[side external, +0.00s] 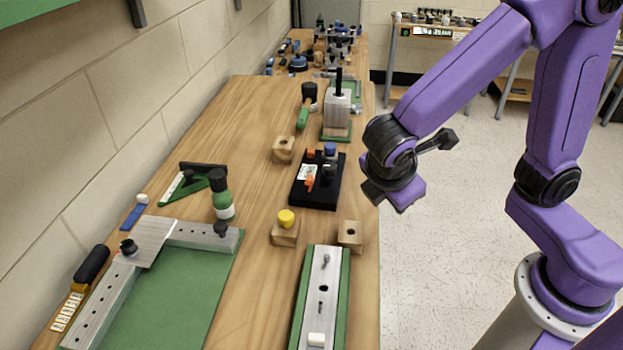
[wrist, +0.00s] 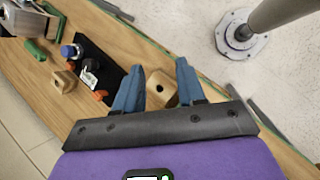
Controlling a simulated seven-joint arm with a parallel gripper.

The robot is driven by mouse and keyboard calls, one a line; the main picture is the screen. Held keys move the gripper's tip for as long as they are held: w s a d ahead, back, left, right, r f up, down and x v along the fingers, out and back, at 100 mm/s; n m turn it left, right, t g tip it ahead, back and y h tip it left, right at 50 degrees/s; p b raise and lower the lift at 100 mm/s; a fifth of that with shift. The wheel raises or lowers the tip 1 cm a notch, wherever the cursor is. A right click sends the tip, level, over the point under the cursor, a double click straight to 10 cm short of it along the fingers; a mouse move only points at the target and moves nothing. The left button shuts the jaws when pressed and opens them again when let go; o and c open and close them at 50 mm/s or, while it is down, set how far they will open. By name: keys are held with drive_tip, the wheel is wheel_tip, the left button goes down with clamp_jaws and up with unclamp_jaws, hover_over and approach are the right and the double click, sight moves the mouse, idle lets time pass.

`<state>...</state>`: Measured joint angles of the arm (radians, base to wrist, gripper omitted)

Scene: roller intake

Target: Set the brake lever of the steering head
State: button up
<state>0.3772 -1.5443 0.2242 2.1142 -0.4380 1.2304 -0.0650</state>
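A black plate (side external: 317,197) on the bench carries a blue-capped post (side external: 330,152), small orange parts (side external: 310,182) and a white label. It may be the steering head; I cannot tell for sure which part is the brake lever. In the wrist view the black plate (wrist: 108,58) lies left of my fingers, with the blue cap (wrist: 68,51) and an orange part (wrist: 100,95). My gripper (wrist: 158,72) is open, its two blue fingers apart with nothing held. In the side view its hand is right of the plate, above the bench edge; the fingers are hidden.
Wooden blocks with holes (side external: 350,236) (side external: 283,150) stand near the plate, and one with a yellow knob (side external: 286,219). A metal rail on green (side external: 325,280) lies in front. A metal block with a black post (side external: 337,112) stands behind.

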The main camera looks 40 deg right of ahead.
drive_tip(key=w+a+f+n+t+h, duration=0.1)
drive_tip(key=w+a+n+t+h, duration=0.3)
drive_tip(key=a, duration=0.4)
drive_tip(key=n+t, duration=0.3)
approach(310, 178)
drive_tip(key=shift+y, duration=0.3)
drive_tip(key=x, duration=0.8)
drive_tip(key=shift+w+d+r, duration=0.1)
drive_tip(key=shift+d, duration=0.25)
